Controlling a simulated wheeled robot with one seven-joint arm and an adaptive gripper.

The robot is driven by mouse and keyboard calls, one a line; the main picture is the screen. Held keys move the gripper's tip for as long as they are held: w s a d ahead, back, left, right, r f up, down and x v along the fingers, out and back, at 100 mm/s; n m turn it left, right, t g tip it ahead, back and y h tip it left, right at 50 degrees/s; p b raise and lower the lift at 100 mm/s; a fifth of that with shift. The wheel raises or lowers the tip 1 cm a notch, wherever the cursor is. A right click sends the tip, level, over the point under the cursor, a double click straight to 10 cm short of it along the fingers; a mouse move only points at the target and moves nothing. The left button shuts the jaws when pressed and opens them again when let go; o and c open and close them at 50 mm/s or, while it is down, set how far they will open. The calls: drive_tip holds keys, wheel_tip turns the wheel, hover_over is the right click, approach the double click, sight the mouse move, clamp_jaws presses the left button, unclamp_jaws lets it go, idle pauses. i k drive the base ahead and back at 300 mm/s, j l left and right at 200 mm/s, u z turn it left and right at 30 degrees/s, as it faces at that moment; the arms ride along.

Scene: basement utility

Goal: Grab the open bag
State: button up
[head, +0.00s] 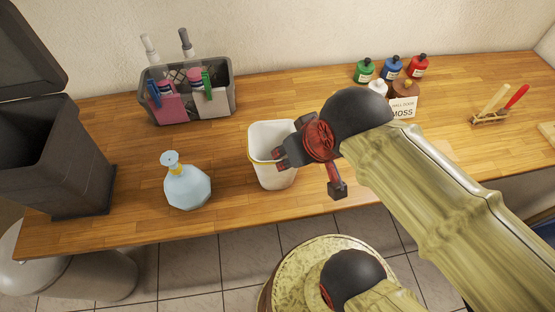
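The white, open-topped container with a yellow rim band (275,174) looks like the open bag; it stands upright near the front middle of the wooden counter. My gripper (310,172) is at its right side with its two fingers spread apart. The left finger overlaps the bag's opening and hides part of its right rim. The right finger is outside the bag, to its right. I cannot tell whether the left finger is inside the bag or only above it, or whether it touches.
A pale blue bottle (187,188) stands left of the bag. A grey basket (187,107) with bottles and cloths is behind. A dark open bin (55,165) is at far left. Small bottles (392,69), a MOSS card (403,110) and a brush (493,112) are right. The counter's front edge is close.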

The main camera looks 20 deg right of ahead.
sight(262, 136)
drive_tip(key=z, duration=0.5)
drive_tip(key=j+z, duration=0.15)
drive_tip(key=z, duration=0.8)
drive_tip(key=k+j+z, duration=0.1)
drive_tip(key=z, duration=0.4)
drive_tip(key=k+j+z, duration=0.3)
drive_tip(key=z, duration=0.15)
drive_tip(key=k+j+z, duration=0.25)
drive_tip(key=z, duration=0.2)
drive_tip(key=k+z, duration=0.45)
drive_tip(key=k+j, duration=0.5)
drive_tip(key=k+z, duration=0.05)
drive_tip(key=k, duration=0.05)
